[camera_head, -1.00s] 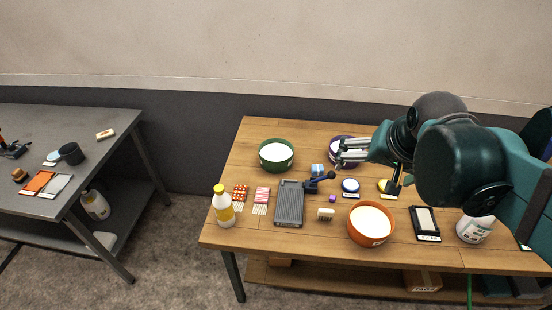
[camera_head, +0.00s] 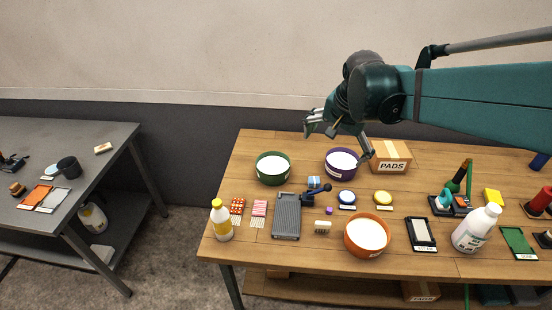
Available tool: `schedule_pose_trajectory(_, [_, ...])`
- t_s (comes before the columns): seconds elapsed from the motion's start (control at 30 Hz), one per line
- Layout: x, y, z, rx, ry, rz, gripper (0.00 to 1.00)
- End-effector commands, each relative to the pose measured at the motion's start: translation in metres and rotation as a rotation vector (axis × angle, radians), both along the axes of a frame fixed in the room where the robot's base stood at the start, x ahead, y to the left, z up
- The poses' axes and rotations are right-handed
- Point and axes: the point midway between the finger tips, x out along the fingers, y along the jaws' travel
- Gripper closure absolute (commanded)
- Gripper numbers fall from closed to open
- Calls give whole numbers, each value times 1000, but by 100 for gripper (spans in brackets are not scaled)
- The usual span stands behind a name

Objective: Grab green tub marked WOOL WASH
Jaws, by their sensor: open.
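A round green tub (camera_head: 273,169) with white contents stands at the back left of the wooden table. No lettering on it can be read from here. My gripper (camera_head: 320,131) is open and empty. It hangs above the back of the table, to the right of the green tub and higher, apart from it. A purple tub (camera_head: 341,164) with white contents stands below my gripper, and an orange tub (camera_head: 367,236) stands nearer the front.
A grey tray (camera_head: 287,216) with a blue-handled tool lies in front of the green tub. A yellow bottle (camera_head: 221,221) stands at the front left. A PADS box (camera_head: 391,156) and a white bottle (camera_head: 476,229) are to the right. A grey table (camera_head: 95,185) stands left, across a gap.

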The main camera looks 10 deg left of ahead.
Motion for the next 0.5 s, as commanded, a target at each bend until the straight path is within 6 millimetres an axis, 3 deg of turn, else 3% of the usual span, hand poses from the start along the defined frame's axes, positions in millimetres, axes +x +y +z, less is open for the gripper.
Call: schedule_pose_trajectory(0.5, [72,56,-30,40,102,-158,0])
